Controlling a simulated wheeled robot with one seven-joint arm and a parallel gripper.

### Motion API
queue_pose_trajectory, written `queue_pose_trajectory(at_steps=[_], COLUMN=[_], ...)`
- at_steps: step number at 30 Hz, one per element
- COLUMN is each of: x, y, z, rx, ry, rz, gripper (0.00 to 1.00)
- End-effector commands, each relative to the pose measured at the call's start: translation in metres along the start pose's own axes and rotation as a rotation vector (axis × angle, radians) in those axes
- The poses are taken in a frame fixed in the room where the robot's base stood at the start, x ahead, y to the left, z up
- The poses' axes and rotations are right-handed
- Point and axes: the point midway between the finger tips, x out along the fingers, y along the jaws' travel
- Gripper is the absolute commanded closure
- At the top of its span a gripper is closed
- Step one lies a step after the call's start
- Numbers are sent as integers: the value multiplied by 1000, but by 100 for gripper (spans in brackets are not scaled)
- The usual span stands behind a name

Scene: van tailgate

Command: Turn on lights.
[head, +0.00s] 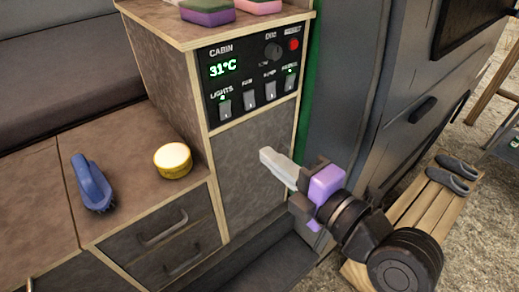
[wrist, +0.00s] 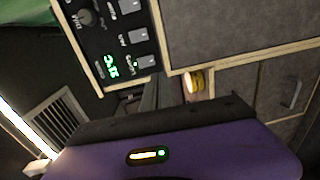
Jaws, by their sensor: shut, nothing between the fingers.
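The black control panel (head: 250,66) is on the upper front of the cabinet, with a row of rocker switches. The lights switch (head: 225,108) is leftmost, and a small green lamp glows above it. It also shows in the wrist view (wrist: 147,62). The display (head: 223,69) reads 31°C in green. My gripper (head: 265,155) is shut and empty, in front of the cabinet's plain lower face, below and right of the lights switch and apart from it.
Two sponges (head: 207,10) lie on the cabinet top. Drawers (head: 165,240) are below the counter. Slippers (head: 452,173) rest on a wooden bench at right. The space before the panel is clear.

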Motion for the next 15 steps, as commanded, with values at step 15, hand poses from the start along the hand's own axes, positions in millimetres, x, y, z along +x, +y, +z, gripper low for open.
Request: queue_pose_trajectory(at_steps=[15], x=[-23], y=[-4], z=[0], rx=[-1], ry=[0], rz=[1], gripper=[100])
